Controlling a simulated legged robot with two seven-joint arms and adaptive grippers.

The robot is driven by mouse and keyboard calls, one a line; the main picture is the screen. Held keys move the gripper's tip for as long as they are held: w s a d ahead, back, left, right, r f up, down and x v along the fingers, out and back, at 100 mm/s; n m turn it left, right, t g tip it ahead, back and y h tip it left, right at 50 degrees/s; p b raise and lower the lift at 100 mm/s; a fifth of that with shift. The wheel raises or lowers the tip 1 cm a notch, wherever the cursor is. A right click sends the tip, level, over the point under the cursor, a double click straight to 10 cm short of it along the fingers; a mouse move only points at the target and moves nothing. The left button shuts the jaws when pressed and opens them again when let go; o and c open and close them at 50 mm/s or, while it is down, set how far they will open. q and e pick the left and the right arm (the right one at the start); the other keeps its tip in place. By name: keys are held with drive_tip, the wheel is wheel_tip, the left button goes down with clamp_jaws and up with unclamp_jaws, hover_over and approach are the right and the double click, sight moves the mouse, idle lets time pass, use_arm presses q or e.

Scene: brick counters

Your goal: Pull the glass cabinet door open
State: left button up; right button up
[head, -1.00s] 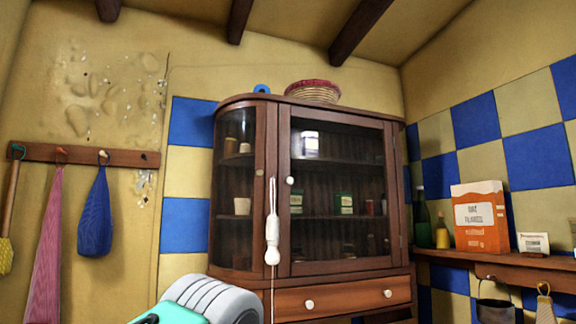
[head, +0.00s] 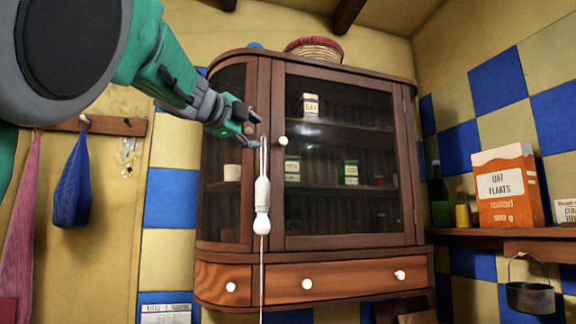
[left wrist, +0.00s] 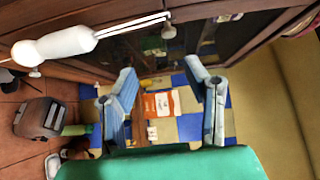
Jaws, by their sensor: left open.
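The cabinet's glass door (head: 340,238) has a dark wooden frame and is shut. Its round white knob (head: 283,140) is on the left frame edge, and a small white knob (left wrist: 168,31) shows in the left wrist view. My left gripper (head: 256,131) is open and empty, just left of the knob and apart from it in the picture. Its two fingers (left wrist: 159,68) are spread in the left wrist view, with the knob above the space between them. My right gripper is not in view.
A white cord pull (head: 262,200) hangs before the cabinet, close below my left gripper; it also shows in the left wrist view (left wrist: 60,45). A drawer (head: 345,280) is below the door. A shelf (head: 480,233) at right holds an orange box (head: 507,187) and bottles.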

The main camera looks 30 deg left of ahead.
sight(280, 141)
use_arm(q)
drive_tip(key=w+p, duration=0.2)
drive_tip(key=w+r+p, duration=0.1)
drive_tip(key=w+p, duration=0.1)
drive_tip(key=w, duration=0.1)
drive_tip(key=w+a+p, duration=0.1)
drive_tip(key=w+p, duration=0.1)
drive_tip(key=w, duration=0.1)
drive_tip(key=shift+w+a+r+p, duration=0.1)
drive_tip(key=shift+w+r+p, duration=0.1)
drive_tip(key=shift+r+p, duration=0.1)
drive_tip(key=w, duration=0.2)
drive_tip(key=w+p, duration=0.1)
drive_tip(key=w, duration=0.2)
drive_tip(key=shift+w+d+f, duration=0.25)
drive_tip(key=shift+w+d, duration=0.05)
drive_tip(key=shift+w, duration=0.05)
drive_tip(key=shift+s+a+r, duration=0.1)
drive_tip(key=shift+s+a, duration=0.1)
drive_tip(key=shift+s, duration=0.1)
drive_tip(key=shift+a, duration=0.2)
clamp_jaws()
drive_tip(key=shift+d, duration=0.1)
